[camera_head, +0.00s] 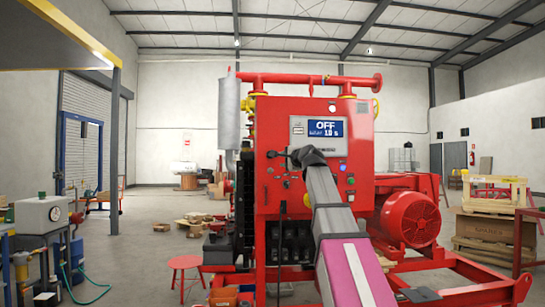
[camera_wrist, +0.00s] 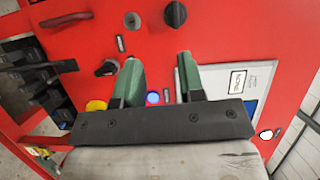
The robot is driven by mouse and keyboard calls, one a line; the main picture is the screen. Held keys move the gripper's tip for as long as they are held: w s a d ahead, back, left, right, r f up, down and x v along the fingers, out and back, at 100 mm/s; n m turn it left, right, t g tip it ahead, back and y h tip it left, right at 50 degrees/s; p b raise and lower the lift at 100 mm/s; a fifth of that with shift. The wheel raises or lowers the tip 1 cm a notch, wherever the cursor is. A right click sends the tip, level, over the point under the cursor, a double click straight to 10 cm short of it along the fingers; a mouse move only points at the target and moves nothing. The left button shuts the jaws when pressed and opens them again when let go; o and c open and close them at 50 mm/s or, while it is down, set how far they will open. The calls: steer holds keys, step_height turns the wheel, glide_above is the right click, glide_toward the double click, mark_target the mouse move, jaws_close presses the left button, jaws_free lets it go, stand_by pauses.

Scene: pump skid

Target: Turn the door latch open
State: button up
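The red control cabinet (camera_head: 270,125) stands in the middle of the head view, with my arm reaching up to its front. My gripper (camera_wrist: 158,58) is open in the wrist view, with its two green fingers apart and nothing between them. A black knob (camera_wrist: 175,14) on the red panel appears just beyond the fingertips, nearer the right one. Another black knob (camera_wrist: 107,68) is left of the left finger. Which fitting is the door latch I cannot tell for sure. In the head view my gripper hides part of the cabinet front.
A dark bar handle (camera_wrist: 66,20) is at the upper left of the wrist view. A blue button (camera_wrist: 152,97) and a pale panel (camera_wrist: 250,75) are close to the fingers. A red motor (camera_head: 408,219) stands right of the cabinet. Open floor (camera_head: 120,255) is to the left.

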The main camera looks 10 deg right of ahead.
steer(key=r+x, duration=0.2)
steer(key=x, duration=0.8)
steer(key=shift+w+a, duration=0.15)
steer(key=shift+a, duration=0.05)
steer(key=shift+r, duration=0.1)
jaws_close()
